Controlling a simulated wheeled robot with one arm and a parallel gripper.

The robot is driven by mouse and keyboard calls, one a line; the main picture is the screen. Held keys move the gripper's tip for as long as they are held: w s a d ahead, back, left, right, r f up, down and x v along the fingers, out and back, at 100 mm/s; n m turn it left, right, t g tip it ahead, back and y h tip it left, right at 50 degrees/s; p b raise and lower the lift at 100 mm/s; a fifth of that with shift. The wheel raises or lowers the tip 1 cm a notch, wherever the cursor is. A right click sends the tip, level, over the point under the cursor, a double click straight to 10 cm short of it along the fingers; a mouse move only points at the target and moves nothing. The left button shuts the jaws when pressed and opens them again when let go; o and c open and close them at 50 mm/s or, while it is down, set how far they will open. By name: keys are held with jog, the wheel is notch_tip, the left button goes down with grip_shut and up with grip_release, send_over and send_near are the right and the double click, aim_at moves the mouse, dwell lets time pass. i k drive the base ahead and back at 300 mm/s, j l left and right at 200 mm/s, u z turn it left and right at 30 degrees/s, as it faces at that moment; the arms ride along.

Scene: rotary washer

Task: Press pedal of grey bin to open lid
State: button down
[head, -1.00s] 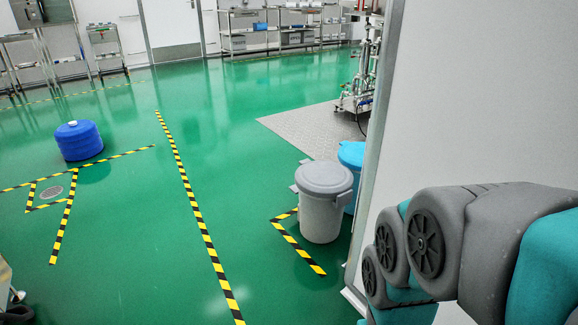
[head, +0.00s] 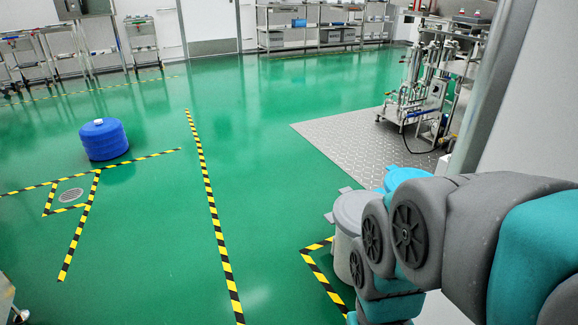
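The grey bin (head: 342,255) stands on the green floor at the lower right of the head view. Its round grey lid (head: 350,208) is closed. A small grey tab (head: 345,190) sticks out at the bin's back left, and another shows at its left side; I cannot tell which is the pedal. My arm covers the bin's right part. My gripper is outside the view.
A blue bin (head: 402,175) stands behind the grey one. Yellow-black tape (head: 322,272) marks the floor beside it. A wall edge (head: 500,85) rises at right. A metal machine (head: 425,95) stands beyond on a grey plate (head: 350,145). A blue drum (head: 103,140) stands left; the middle floor is clear.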

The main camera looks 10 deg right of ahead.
aim_at(329, 217)
jog(key=i+l+u, duration=0.15)
jog(key=i, duration=0.25)
jog(key=i+u, duration=0.15)
jog(key=i, duration=0.25)
jog(key=i+l+u, duration=0.1)
jog(key=i+l, duration=0.15)
jog(key=i, duration=0.15)
